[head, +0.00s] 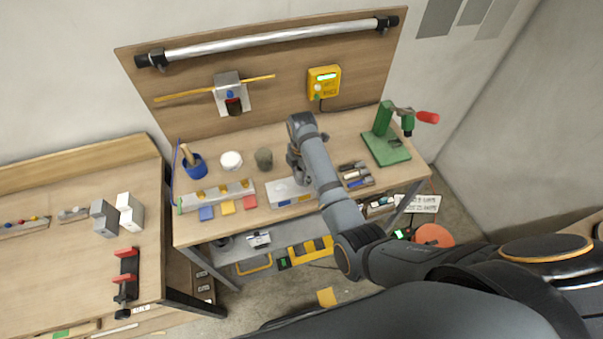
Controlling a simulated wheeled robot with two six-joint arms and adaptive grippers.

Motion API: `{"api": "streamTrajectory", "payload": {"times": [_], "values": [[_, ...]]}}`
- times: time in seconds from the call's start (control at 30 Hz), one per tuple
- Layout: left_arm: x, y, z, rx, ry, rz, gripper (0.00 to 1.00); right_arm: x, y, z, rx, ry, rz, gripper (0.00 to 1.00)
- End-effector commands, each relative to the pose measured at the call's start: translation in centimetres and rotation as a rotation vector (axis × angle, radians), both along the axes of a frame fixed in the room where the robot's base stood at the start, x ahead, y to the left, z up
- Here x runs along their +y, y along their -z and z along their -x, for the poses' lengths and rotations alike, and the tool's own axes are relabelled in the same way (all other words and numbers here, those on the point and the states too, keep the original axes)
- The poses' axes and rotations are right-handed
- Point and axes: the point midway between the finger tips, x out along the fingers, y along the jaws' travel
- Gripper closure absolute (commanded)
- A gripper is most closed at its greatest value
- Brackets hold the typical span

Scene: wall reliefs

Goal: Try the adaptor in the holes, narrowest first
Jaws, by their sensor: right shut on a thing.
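My right arm reaches in from the right over the middle of the workbench. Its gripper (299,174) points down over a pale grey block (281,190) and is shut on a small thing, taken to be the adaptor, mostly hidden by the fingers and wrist. I cannot tell whether the held thing touches the block. To the left lies a long pale metal bar (239,189) with several brass-coloured spots along its top; whether these are holes or fittings is too small to tell. My left gripper is not in view.
Behind stand a blue pot (195,168), a white round item (231,160) and a dark cup (264,158). A green press (386,145) stands right, beside dark tools (356,178).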

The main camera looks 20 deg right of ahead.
Motion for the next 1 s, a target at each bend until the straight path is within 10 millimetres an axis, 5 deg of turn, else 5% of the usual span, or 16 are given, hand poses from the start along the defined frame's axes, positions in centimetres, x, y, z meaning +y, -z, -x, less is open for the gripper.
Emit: {"api": "streamTrajectory", "payload": {"times": [1.0], "values": [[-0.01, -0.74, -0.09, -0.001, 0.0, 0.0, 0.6, -0.05, 0.0, -0.01, 0.0, 0.0, 0.0, 0.88]]}}
